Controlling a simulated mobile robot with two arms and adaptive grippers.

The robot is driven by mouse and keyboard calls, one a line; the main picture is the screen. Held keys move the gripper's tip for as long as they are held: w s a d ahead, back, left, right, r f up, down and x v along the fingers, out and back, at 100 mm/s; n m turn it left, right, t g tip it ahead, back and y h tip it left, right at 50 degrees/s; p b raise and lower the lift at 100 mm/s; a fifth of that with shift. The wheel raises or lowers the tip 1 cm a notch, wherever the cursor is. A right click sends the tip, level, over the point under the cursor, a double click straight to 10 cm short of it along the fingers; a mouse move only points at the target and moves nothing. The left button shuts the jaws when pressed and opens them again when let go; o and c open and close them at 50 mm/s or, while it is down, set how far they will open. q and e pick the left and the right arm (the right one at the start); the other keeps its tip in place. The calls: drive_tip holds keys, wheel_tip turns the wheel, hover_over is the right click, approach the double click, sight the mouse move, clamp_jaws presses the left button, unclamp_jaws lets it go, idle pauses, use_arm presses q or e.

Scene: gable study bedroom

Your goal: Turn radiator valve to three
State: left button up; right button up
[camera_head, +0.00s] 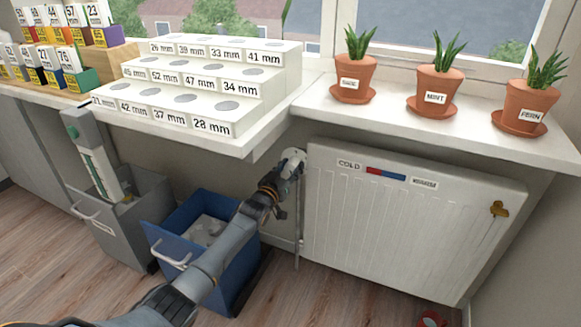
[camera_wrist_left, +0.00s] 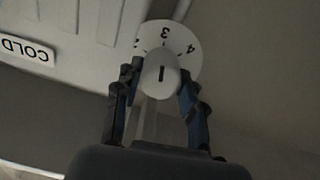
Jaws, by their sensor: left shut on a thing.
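The white radiator valve knob (camera_wrist_left: 161,75) has a short dark mark on its face. Behind it is a white dial plate (camera_wrist_left: 184,42) with 2, 3 and 4 showing, upside down in the left wrist view. The mark runs roughly in line with the 3. My left gripper (camera_wrist_left: 158,92) is shut on the knob, one finger on each side. In the head view, my left gripper (camera_head: 286,172) is at the upper left corner of the white radiator (camera_head: 400,230), under the sill, and hides much of the valve. My right gripper is not in view.
The windowsill (camera_head: 440,124) with potted plants labelled SAGE (camera_head: 354,78), MINT (camera_head: 436,92) and FERN (camera_head: 530,102) overhangs the radiator. A stepped white rack (camera_head: 200,85) stands left. Below are a blue bin (camera_head: 190,265) and a grey bin (camera_head: 120,225). A brass key (camera_head: 498,209) is on the radiator's right.

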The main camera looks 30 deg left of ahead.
use_arm(q)
drive_tip(key=shift+f, duration=0.15)
drive_tip(key=o, duration=1.2)
drive_tip(key=shift+s, duration=0.1)
drive_tip(key=s, duration=1.2)
drive_tip(key=shift+d, duration=0.15)
